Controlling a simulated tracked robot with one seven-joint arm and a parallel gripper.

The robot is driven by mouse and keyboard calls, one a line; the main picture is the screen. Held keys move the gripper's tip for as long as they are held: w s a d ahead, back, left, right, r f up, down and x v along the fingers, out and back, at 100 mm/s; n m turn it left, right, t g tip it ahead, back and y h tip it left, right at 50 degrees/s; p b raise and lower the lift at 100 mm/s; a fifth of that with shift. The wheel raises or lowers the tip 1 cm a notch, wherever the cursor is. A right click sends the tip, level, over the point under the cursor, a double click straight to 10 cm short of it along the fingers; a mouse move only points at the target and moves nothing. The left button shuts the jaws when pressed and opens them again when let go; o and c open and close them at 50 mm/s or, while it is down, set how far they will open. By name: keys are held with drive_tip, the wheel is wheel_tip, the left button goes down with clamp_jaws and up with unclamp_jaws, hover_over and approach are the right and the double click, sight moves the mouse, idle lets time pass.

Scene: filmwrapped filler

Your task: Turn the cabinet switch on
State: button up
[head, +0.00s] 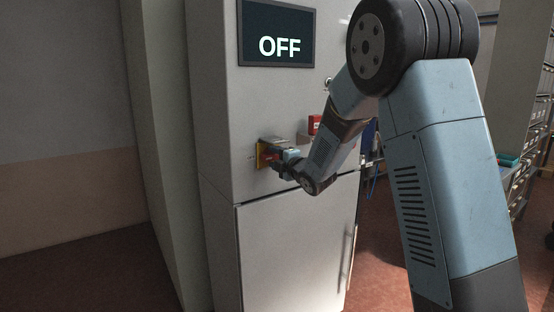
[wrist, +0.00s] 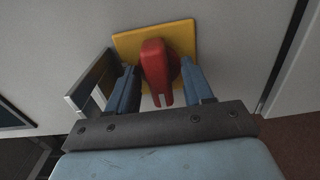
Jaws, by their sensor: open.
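The cabinet (head: 225,120) is tall and grey, with a display (head: 279,35) near its top that reads OFF. The cabinet switch is a red handle (wrist: 156,66) on a yellow plate (wrist: 183,36), fixed to the cabinet's front. In the head view the yellow plate (head: 261,155) shows at the left of my gripper (head: 276,156), which hides most of the switch. In the wrist view my gripper (wrist: 162,86) is open, with one finger on each side of the red handle. I cannot tell whether either finger touches the handle.
A dark bracket-like piece (wrist: 92,80) stands out left of the yellow plate in the wrist view. A red box (head: 314,124) is on the cabinet behind my arm. A lower cabinet door (head: 290,245) has a vertical handle. Shelving with drawers (head: 520,185) stands at the far right.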

drive_tip(key=shift+c, duration=0.3)
drive_tip(key=shift+f, duration=0.1)
clamp_jaws()
drive_tip(key=shift+m, duration=0.3)
drive_tip(key=m, duration=0.3)
drive_tip(key=shift+m, duration=0.3)
drive_tip(key=m, duration=1.3)
drive_tip(key=shift+m, duration=0.3)
